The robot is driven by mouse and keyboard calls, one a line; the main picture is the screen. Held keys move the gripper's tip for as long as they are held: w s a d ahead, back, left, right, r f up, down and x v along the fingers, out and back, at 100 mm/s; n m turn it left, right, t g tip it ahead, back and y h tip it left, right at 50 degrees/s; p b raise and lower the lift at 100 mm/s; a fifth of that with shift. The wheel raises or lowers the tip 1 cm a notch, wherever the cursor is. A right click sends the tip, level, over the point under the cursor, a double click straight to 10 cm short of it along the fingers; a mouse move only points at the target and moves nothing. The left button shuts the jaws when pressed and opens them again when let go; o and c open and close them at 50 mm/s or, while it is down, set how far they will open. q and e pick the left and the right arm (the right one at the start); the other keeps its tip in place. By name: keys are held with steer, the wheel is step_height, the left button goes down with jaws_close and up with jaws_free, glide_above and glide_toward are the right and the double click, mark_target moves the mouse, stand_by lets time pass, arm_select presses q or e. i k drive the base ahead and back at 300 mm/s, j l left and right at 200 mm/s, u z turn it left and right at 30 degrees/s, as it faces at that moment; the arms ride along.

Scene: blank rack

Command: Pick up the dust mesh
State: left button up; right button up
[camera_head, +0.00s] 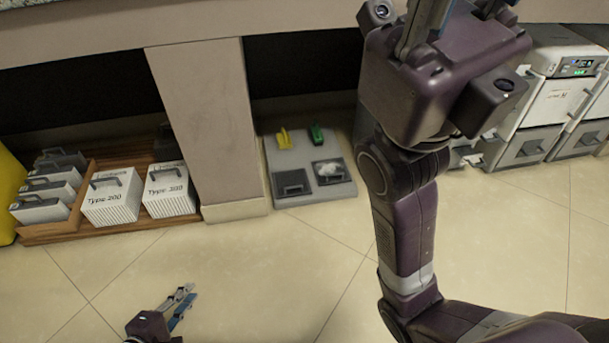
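I cannot tell for sure which thing is the dust mesh. A likely one is a dark square frame with a white, fluffy patch on it (330,171), lying at the front right of a grey board (311,193) on the floor. A similar dark square frame (291,184) lies to its left without the white patch. My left gripper (188,302) is low at the bottom left, its two fingers apart and empty, well away from the board. My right gripper (425,24) is raised at the top, cut off by the picture edge, so its fingertips are hidden.
A yellow tool (283,138) and a green tool (316,135) sit on the board's back. White machines (545,104) stand at right. The front floor is clear.

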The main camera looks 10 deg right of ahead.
mark_target(294, 181)
steer(key=i+l, duration=0.25)
steer(key=l, duration=0.15)
steer(key=i+l, duration=0.2)
steer(key=l, duration=0.15)
steer(key=i+l, duration=0.25)
steer(key=l, duration=0.15)
steer(key=i+l, duration=0.25)
steer(key=l, duration=0.15)
